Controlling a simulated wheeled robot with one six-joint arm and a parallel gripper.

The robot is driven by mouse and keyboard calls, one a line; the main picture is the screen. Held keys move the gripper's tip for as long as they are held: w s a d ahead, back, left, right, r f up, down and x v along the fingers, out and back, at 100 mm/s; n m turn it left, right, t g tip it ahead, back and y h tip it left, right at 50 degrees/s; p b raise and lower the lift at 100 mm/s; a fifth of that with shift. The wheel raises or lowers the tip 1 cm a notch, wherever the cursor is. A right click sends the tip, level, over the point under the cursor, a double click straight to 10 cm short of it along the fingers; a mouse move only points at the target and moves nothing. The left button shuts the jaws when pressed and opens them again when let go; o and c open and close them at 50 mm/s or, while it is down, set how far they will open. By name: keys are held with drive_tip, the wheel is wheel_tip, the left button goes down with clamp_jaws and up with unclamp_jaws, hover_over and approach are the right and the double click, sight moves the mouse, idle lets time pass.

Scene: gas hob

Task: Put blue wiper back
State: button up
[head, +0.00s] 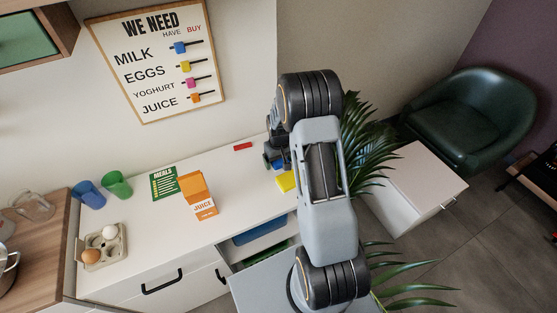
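A small blue block (279,165), which may be the blue wiper, shows on or just above the white counter (235,166), right by my gripper (273,157). A yellow block (286,182) lies just in front of it, and a red bar (243,147) lies to the left behind. My gripper is low over the counter's right part, partly hidden by my own arm. I cannot tell whether its fingers are open or touch the blue block.
An open orange juice carton (203,205), a green meals card (164,183), blue (89,194) and green cups (117,184) and an egg tray (103,249) stand to the left. An open drawer (262,247) holds something blue. A plant (365,140) is at right.

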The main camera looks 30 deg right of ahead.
wheel_tip(320, 180, up, 12)
drive_tip(key=s+a+r+t, duration=0.1)
drive_tip(key=s+a+r, duration=0.2)
drive_tip(key=s, duration=0.3)
drive_tip(key=s+a+r+t, duration=0.1)
drive_tip(key=s+a+r, duration=0.3)
drive_tip(key=s+r, duration=0.1)
drive_tip(key=s+a+r+t, duration=0.2)
drive_tip(key=s+a+r, duration=0.1)
drive_tip(key=s, duration=0.5)
drive_tip(key=shift+s+a+r, duration=0.1)
drive_tip(key=shift+a+r, duration=0.2)
drive_tip(key=shift+r, duration=0.3)
idle(1.4)
